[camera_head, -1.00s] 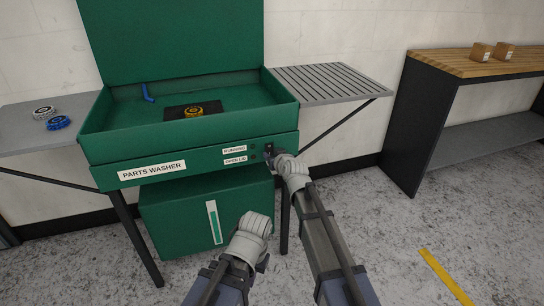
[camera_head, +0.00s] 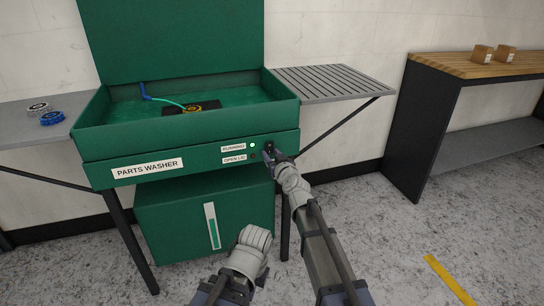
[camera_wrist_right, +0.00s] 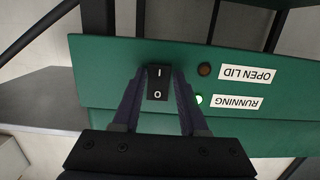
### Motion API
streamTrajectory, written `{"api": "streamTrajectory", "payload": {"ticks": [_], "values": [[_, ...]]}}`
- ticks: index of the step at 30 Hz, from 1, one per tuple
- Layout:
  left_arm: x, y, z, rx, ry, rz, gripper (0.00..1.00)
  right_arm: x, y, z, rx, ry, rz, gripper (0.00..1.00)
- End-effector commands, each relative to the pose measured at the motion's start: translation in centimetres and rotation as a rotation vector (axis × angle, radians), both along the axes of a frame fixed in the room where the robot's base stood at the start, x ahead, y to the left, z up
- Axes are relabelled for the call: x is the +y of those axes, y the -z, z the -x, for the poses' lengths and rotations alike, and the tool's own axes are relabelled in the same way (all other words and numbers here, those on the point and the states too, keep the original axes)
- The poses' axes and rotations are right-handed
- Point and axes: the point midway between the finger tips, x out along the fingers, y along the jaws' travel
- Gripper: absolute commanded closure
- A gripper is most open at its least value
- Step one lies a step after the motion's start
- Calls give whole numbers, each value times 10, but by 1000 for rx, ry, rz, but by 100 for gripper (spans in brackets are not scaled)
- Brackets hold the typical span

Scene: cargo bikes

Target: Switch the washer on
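The green parts washer (camera_head: 190,150) stands with its lid up. Its black rocker switch, marked I and O, sits between my right fingertips in the right wrist view (camera_wrist_right: 158,84). My right gripper (camera_head: 272,154) is at the front panel, fingers spread on either side of the switch. Whether they touch it I cannot tell. The running light (camera_head: 253,145) is lit, and the light by the open-lid label (camera_wrist_right: 205,69) is dark.
A grey side shelf at left (camera_head: 20,128) holds blue and grey round parts (camera_head: 52,117). A slatted shelf (camera_head: 325,82) juts out at right. A wooden-topped bench (camera_head: 450,66) with two small boxes stands farther right. The floor between is clear.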

Motion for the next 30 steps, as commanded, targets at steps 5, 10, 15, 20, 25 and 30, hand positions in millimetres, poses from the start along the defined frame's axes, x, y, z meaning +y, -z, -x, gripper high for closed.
{"api": "streamTrajectory", "payload": {"ticks": [5,10,15,20,25,30], "values": [[0,0,0,0,0,0,100,0,0,0,1,0,0,36],[0,0,0,0,0,0,100,-1,0,0,1,0,0,32],[0,0,0,0,0,0,100,-1,0,2,1,0,0,32],[0,-2,0,0,0,0,100,-5,-2,14,1,0,-1,32],[0,-6,0,0,-1,-1,100,-12,-6,39,1,0,1,32],[0,-9,0,0,-2,-1,100,-21,-9,65,1,1,1,32]]}}
